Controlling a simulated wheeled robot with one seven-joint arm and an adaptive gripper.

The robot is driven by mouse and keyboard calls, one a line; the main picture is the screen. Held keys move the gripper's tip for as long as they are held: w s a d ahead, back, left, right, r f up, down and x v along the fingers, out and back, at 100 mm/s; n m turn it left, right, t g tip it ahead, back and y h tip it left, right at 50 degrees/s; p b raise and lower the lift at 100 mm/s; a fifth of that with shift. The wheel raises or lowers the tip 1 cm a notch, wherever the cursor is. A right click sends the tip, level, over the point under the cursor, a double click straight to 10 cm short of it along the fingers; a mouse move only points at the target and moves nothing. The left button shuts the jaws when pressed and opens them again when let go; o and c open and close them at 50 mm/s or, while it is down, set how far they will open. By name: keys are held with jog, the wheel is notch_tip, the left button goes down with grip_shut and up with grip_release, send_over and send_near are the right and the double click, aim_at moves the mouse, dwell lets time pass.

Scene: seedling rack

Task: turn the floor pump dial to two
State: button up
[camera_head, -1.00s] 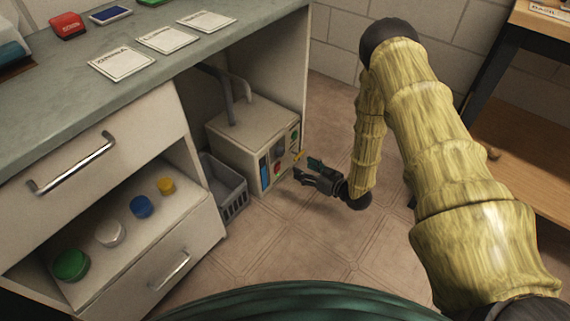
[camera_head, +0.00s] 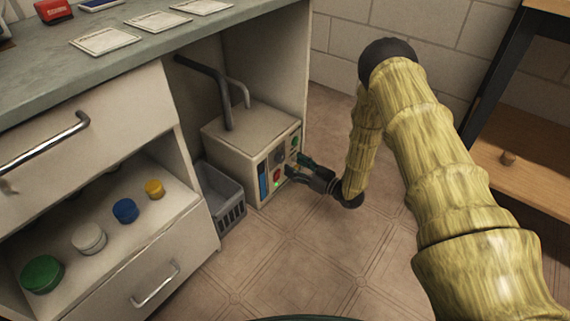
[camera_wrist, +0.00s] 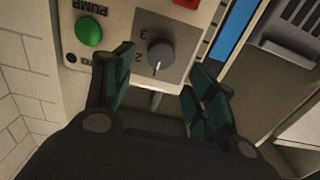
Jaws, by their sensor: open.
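The floor pump unit (camera_head: 240,150) is a cream box on the floor under the counter, its control panel facing my gripper. Its dial (camera_wrist: 160,56) is a round dark grey knob on a grey plate in the wrist view. The figures 2 and 3 show upside down to the left of the knob. The white pointer line points toward the bottom of that view, not at the 2. My gripper (camera_wrist: 162,72) is open, with one green-padded finger on each side of the dial. I cannot tell whether they touch it. In the head view my gripper (camera_head: 296,169) is close to the panel and hides part of it.
A green button (camera_wrist: 89,31) marked PUMP is beside the left finger. A red part (camera_wrist: 186,3) and blue strip (camera_wrist: 232,32) are on the panel's other side. A grey basket (camera_head: 222,190) stands left of the box. Open floor lies in front.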

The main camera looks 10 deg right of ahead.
aim_at(282, 158)
jog(key=shift+b+x, duration=1)
jog(key=shift+x, duration=1.7)
jog(key=c, duration=1)
